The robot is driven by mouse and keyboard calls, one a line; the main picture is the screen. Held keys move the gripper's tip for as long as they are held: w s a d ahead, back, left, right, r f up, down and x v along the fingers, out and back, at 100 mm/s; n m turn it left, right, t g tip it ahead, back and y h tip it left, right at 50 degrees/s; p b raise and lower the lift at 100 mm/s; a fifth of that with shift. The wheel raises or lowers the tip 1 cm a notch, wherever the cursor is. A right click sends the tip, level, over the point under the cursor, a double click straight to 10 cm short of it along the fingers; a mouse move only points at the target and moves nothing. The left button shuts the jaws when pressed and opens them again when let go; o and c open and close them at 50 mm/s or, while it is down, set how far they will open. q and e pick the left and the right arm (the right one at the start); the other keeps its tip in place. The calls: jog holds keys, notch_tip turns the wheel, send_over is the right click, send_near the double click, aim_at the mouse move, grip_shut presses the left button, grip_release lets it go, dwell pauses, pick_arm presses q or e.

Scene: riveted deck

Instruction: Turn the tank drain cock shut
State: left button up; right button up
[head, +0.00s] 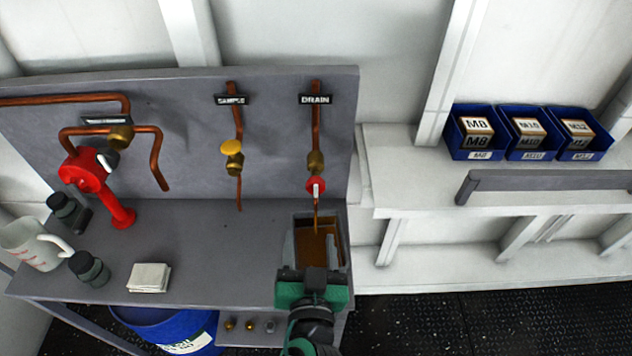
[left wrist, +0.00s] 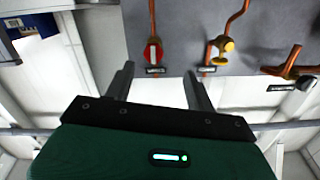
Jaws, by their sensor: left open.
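The drain cock (head: 316,186) has a red handle with a pale strip and sits on a copper pipe under the DRAIN label (head: 315,99). In the left wrist view its red handle (left wrist: 153,52) shows between and just beyond my fingertips. The handle looks roughly in line with the pipe. My left gripper (head: 315,248) is open and empty, in front of and below the cock, apart from it. Its two dark fingers (left wrist: 159,72) stand wide in the left wrist view. My right gripper is out of view.
A tray with brown contents (head: 300,219) sits below the drain pipe, partly hidden by my gripper. The yellow-handled sample cock (head: 232,148) is to its left, and a red pump-like fitting (head: 85,172) farther left. Blue bins (head: 461,149) stand on the right shelf.

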aim_at(316, 190)
pick_arm(q)
jog(key=shift+t, duration=0.3)
jog(key=w+p, duration=0.2)
jog(key=w, duration=0.2)
jog(key=w+r+p, duration=0.1)
jog(key=w+p, duration=0.1)
jog(key=w, duration=0.2)
jog(key=w+d+p, duration=0.1)
jog(key=w+p, duration=0.1)
jog(key=w, duration=0.2)
jog(key=shift+w+r, duration=0.2)
jog(key=shift+w, duration=0.1)
jog(key=shift+w+p, duration=0.35)
jog(key=shift+w, duration=0.05)
jog(key=shift+f, duration=0.1)
jog(key=c, duration=1)
